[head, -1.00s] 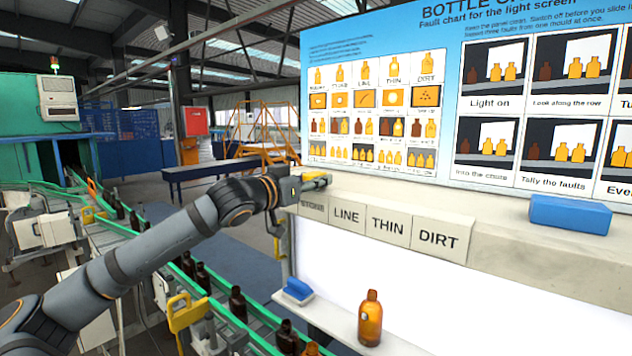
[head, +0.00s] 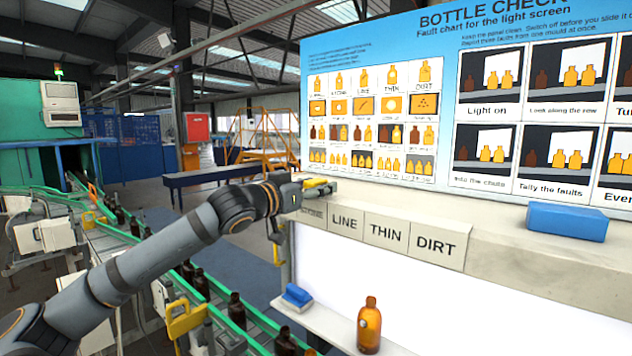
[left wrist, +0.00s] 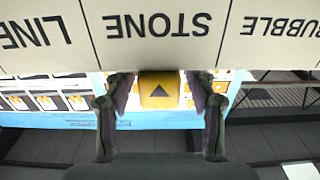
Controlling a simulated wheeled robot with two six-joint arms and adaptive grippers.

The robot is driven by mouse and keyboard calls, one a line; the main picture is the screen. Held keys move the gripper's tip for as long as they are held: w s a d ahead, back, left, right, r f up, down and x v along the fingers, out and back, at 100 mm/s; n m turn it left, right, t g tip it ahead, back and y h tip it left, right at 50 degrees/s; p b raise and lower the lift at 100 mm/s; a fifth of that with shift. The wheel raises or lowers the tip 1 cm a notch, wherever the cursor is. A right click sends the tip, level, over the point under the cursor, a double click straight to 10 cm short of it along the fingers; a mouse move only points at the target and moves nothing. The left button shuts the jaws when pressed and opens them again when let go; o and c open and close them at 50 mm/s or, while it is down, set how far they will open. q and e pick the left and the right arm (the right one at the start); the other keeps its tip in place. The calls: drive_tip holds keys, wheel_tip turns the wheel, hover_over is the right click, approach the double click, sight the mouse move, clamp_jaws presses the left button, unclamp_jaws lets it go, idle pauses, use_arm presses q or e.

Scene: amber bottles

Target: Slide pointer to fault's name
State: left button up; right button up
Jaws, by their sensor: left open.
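The pointer (left wrist: 159,92) is a yellow block with a black triangle; in the left wrist view it sits in front of the STONE label (left wrist: 158,25). In that upside-down view, LINE (left wrist: 35,32) and BUBBLE (left wrist: 270,26) flank STONE. My left gripper (left wrist: 160,88) is open, a finger on each side of the pointer, with small gaps showing. In the head view my left gripper (head: 308,188) is at the ledge's left end, by the yellow pointer (head: 320,184). LINE (head: 345,223), THIN (head: 386,235) and DIRT (head: 436,246) are clear there. An amber bottle (head: 369,328) stands below.
The fault chart (head: 372,120) hangs behind the ledge (head: 480,215). A blue block (head: 568,220) lies on the ledge at right; a smaller blue one (head: 297,294) is on the lower shelf. The ledge between pointer and blue block looks clear. A bottle conveyor (head: 225,320) runs at left.

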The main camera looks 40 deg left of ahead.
sight(316, 180)
use_arm(q)
drive_tip(key=shift+s+a+r, duration=0.1)
drive_tip(key=shift+a+r, duration=0.05)
drive_tip(key=shift+r, duration=0.45)
drive_tip(key=r, duration=0.8)
drive_tip(key=shift+d+r, duration=0.25)
drive_tip(key=shift+r, duration=0.15)
